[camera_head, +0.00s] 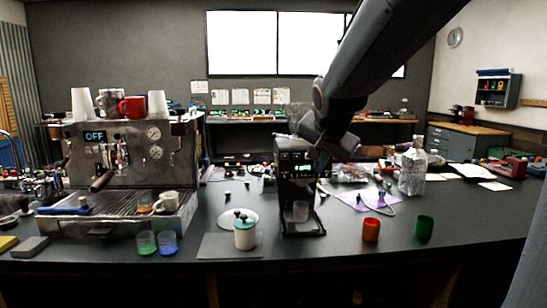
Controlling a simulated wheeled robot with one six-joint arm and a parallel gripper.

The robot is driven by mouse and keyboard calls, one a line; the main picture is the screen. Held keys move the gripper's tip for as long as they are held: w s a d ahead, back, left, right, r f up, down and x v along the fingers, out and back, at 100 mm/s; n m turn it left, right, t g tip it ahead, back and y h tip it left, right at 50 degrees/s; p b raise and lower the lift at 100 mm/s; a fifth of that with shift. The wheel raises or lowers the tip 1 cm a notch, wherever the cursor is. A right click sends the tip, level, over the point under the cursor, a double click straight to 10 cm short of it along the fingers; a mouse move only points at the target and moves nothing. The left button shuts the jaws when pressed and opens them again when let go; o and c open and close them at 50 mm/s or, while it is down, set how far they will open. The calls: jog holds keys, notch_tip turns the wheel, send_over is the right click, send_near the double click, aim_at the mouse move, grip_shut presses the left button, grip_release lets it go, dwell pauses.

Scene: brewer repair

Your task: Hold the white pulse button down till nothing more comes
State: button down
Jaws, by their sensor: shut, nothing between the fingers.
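A black grinder-like machine (287,192) stands upright near the middle of the counter, with a small lit green display on its front. A clear cup (300,211) stands on its base, under the body. My arm comes down from the upper right, and my gripper (320,160) is at the upper right of the machine's front, close to the display. The gripper is shut with nothing in it. I cannot make out the white pulse button; it is too small or hidden by my gripper. Whether the fingertips touch the machine, I cannot tell.
An orange cup (371,230) and a green cup (424,227) stand to the right. A large espresso machine (130,165) showing "OFF" fills the left.

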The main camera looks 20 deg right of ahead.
jog(key=w+d, duration=0.2)
jog(key=w, duration=0.4)
jog(key=shift+w, duration=0.35)
jog(key=shift+w, duration=0.1)
dwell(1.7)
jog(key=shift+w+d, duration=0.1)
jog(key=shift+w, duration=0.2)
jog(key=shift+w+d+b, duration=0.1)
jog(key=shift+w+b, duration=0.25)
dwell(4.6)
